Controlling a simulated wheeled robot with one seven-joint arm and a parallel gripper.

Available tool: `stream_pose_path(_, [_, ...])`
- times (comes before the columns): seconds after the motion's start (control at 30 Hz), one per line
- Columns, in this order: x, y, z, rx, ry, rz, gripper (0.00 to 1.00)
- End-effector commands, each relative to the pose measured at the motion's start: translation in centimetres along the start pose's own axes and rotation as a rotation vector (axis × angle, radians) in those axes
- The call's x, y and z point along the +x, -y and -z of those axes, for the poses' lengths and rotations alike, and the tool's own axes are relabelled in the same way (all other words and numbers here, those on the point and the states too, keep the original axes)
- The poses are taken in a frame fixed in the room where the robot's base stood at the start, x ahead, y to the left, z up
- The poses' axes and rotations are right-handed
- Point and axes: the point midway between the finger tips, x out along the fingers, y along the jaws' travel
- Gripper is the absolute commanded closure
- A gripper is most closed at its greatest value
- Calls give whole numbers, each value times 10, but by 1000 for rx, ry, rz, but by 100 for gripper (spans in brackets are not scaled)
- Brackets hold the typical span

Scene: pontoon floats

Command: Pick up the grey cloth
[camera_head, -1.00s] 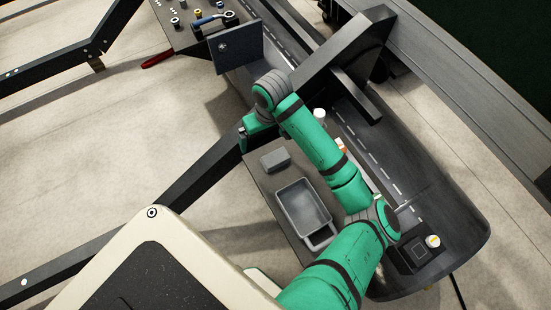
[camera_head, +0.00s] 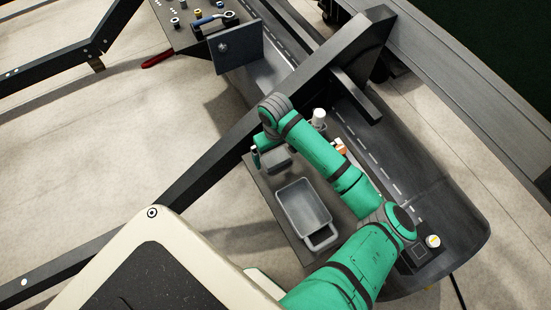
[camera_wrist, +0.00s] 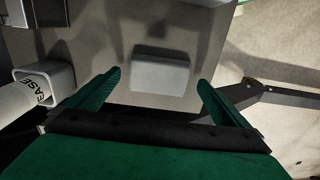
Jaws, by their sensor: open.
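The grey cloth is a small folded grey block. In the wrist view the grey cloth (camera_wrist: 160,73) lies flat on a dark grey board, centred just beyond and between my fingertips. In the head view the cloth (camera_head: 276,160) is at the far left end of the board, partly hidden by my gripper. My gripper (camera_wrist: 161,80) is open, with its two green fingers wide apart, one to each side of the cloth. Nothing is between the fingers, and they appear apart from the cloth. In the head view my gripper (camera_head: 257,150) is at the cloth's left side.
A grey tray with a handle (camera_head: 304,206) stands beside the cloth. A white tube marked "EASE" (camera_wrist: 25,97) sits in a light holder (camera_wrist: 58,80). A white-capped container (camera_head: 319,117) stands behind my arm. A dark beam runs diagonally close by the board.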

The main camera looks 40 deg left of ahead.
Motion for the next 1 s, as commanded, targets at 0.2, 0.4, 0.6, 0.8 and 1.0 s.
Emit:
stream_pose_path(0.2, [19,0,0,0,0,0,0])
stream_pose_path(0.4, [20,0,0,0,-1,0,0])
stream_pose_path(0.6, [20,0,0,0,-1,0,41])
stream_pose_path(0.8, [19,0,0,1,-1,0,44])
stream_pose_path(1.0, [16,0,0,0,-2,1,44])
